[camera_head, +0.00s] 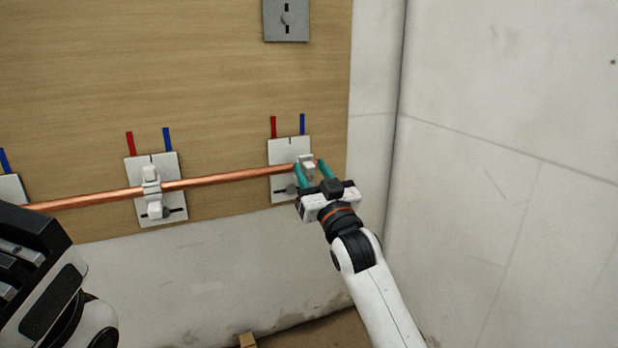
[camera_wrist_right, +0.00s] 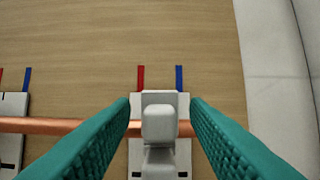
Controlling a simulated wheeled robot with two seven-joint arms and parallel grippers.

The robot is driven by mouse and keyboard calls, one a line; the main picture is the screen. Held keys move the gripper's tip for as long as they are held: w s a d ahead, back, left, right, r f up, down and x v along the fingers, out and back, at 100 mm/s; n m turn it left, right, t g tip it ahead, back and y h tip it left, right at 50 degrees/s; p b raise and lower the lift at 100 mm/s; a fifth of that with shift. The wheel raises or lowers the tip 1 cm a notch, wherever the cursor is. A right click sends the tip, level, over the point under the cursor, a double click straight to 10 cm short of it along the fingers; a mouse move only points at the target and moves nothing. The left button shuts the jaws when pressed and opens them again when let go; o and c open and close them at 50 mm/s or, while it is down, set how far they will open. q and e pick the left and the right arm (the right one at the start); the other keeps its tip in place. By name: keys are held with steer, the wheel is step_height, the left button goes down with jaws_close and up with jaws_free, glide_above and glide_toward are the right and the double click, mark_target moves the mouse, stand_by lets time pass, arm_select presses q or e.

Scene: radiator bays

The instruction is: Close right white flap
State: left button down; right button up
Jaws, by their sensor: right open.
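The right white flap (camera_head: 306,160) belongs to the clip on the right white plate (camera_head: 283,150), where the copper pipe (camera_head: 225,177) ends in the head view. My right gripper (camera_head: 311,170) is open in front of this clip, with one teal finger on each side of the flap. In the right wrist view the flap (camera_wrist_right: 159,122) stands between the open fingers, with visible gaps, and hides part of the pipe (camera_wrist_right: 60,126) behind it. I cannot tell whether the flap is latched. My left gripper's fingers are not visible.
A middle white plate (camera_head: 137,180) carries another white clip (camera_head: 152,180) across the pipe. A grey plate (camera_head: 286,22) hangs above on the wooden panel (camera_head: 200,65). A pale wall (camera_head: 510,150) stands close to the right of my right arm.

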steer(key=shift+x, duration=1)
